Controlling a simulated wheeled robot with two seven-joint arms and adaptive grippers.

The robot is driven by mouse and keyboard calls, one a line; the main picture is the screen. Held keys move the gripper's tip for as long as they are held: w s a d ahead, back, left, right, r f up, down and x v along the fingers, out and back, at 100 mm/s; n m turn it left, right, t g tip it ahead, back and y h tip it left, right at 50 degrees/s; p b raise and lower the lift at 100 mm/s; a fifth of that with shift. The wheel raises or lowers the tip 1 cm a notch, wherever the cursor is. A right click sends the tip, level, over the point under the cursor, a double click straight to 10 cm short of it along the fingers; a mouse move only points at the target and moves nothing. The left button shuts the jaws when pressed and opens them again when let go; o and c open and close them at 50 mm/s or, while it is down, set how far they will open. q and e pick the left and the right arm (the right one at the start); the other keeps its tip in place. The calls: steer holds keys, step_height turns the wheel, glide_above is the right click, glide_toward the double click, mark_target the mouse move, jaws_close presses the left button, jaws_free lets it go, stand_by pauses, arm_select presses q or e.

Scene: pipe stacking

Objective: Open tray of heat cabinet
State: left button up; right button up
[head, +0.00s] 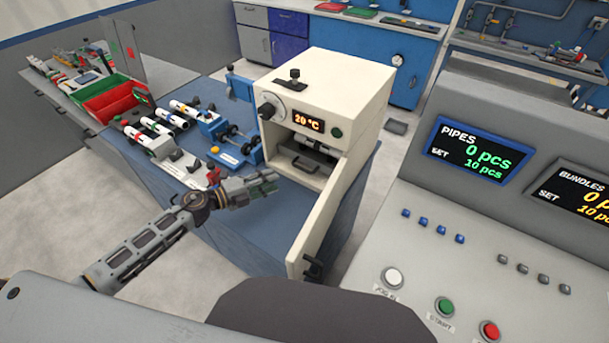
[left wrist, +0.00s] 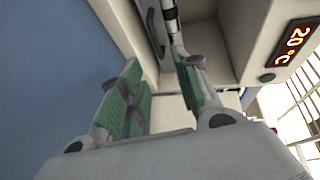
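The cream heat cabinet (head: 350,87) stands on the blue table, its display reading 20 °C. Its door (head: 315,220) hangs open toward me, with a dark handle (head: 312,266) low on it. The tray (head: 305,162), with a dark handle at its front, sits inside the cabinet opening. My left gripper (head: 268,182) is in front of the opening, left of the open door. In the left wrist view its green-padded fingers (left wrist: 160,92) are apart with nothing clearly between them; a dark bar (left wrist: 157,28) lies beyond them. My right gripper does not show.
White pipes (head: 150,140) on holders and a blue fixture (head: 235,140) stand left of the cabinet. Red and green bins (head: 115,100) are farther left. A grey control panel (head: 475,230) with screens and buttons fills the right. Bare blue table surface lies below the gripper.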

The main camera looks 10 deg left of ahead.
arm_select(q)
steer(key=shift+f, duration=0.3)
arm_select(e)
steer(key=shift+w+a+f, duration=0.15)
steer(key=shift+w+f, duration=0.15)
arm_select(q)
steer(key=shift+w, duration=0.1)
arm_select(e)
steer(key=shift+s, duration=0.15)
